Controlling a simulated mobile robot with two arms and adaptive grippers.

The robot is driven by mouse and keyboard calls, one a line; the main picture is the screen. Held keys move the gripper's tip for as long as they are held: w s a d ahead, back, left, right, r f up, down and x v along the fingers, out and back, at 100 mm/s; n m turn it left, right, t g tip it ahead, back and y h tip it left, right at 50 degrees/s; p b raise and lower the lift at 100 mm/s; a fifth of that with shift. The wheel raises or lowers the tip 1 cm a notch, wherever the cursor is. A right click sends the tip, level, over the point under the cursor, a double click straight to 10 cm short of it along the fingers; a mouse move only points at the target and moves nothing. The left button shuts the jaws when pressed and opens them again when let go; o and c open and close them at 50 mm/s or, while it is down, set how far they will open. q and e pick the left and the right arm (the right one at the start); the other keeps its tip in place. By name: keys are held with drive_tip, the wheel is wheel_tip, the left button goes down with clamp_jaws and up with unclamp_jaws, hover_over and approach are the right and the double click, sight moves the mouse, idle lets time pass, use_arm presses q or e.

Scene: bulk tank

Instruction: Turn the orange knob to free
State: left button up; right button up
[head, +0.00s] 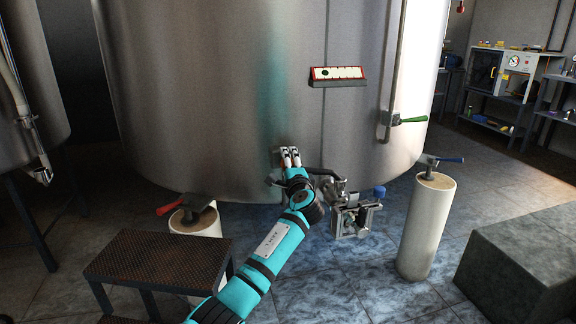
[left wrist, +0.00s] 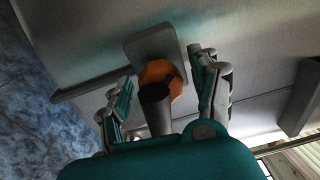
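The orange knob (left wrist: 170,78) sits on a grey plate (left wrist: 150,43) on the tank wall in the left wrist view, with a dark mark on its face. A grey cylinder (left wrist: 156,108) stands in front of part of it. My left gripper (left wrist: 165,92) is open, one finger on each side of the knob with visible gaps; contact cannot be told. In the head view my left gripper (head: 290,152) is at the lower part of the big steel tank (head: 210,90), and the orange knob is hidden there. My right gripper is not in view.
A metal fitting with a blue knob (head: 380,191) is just right of my gripper. Red (head: 178,207), green (head: 410,120) and blue (head: 447,159) handles are nearby. A step stool (head: 160,258) is at lower left, a grey block (head: 530,255) at right.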

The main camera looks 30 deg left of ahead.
use_arm(q)
drive_tip(key=v, duration=1.2)
drive_tip(key=shift+f, duration=0.1)
drive_tip(key=shift+c, duration=0.2)
